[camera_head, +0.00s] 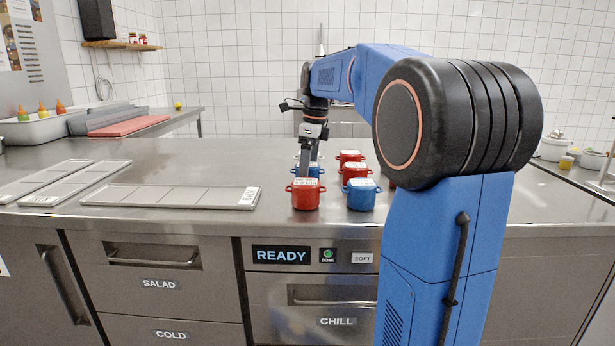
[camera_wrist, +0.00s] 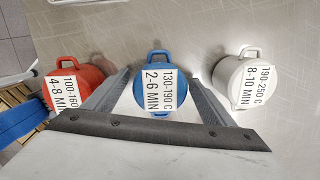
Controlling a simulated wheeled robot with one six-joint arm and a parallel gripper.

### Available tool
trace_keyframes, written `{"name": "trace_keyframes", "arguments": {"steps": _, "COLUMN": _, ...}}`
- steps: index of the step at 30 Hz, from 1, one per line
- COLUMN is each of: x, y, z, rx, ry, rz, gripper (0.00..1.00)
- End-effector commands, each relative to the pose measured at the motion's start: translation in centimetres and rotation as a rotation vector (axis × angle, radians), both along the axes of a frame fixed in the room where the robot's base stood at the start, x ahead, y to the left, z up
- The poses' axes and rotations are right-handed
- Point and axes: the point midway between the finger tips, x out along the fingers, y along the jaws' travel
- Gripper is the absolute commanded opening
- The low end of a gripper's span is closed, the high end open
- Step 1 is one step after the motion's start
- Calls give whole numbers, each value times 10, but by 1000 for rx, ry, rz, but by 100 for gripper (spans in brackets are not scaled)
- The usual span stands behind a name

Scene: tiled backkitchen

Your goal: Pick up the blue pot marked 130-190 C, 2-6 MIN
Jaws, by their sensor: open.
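The blue pot marked 130-190 C, 2-6 MIN (camera_wrist: 150,72) is upright in the middle of the wrist view, its label facing up. My gripper (camera_wrist: 160,82) is open, with one finger on each side of this pot. Whether the fingers touch it I cannot tell. In the head view my gripper (camera_head: 308,165) points down at a blue pot (camera_head: 315,173) in the left row, behind a front red pot (camera_head: 305,197) that partly hides it.
In the wrist view a red pot (camera_wrist: 78,82) marked 100-160, 4-8 MIN is at left and a white pot (camera_wrist: 228,72) marked 190-250 C, 8-10 MIN at right. Another blue pot (camera_head: 361,197) and red pots (camera_head: 354,171) stand close right. A flat tray (camera_head: 170,196) lies left.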

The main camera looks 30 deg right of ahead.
Motion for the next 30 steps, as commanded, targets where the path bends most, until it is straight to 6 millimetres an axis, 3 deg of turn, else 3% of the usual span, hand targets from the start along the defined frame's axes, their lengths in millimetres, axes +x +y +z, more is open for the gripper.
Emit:
{"name": "trace_keyframes", "arguments": {"steps": 9, "x": 0, "y": 1, "z": -5, "rx": 0, "ry": 0, "rz": 1, "gripper": 78}}
{"name": "trace_keyframes", "arguments": {"steps": 16, "x": 0, "y": 0, "z": -5, "rx": 0, "ry": 0, "rz": 1, "gripper": 24}}
{"name": "trace_keyframes", "arguments": {"steps": 25, "x": 1, "y": 0, "z": -1, "rx": -1, "ry": -2, "rz": 1, "gripper": 24}}
{"name": "trace_keyframes", "arguments": {"steps": 30, "x": 1, "y": 0, "z": 21, "rx": -1, "ry": -4, "rz": 1, "gripper": 24}}
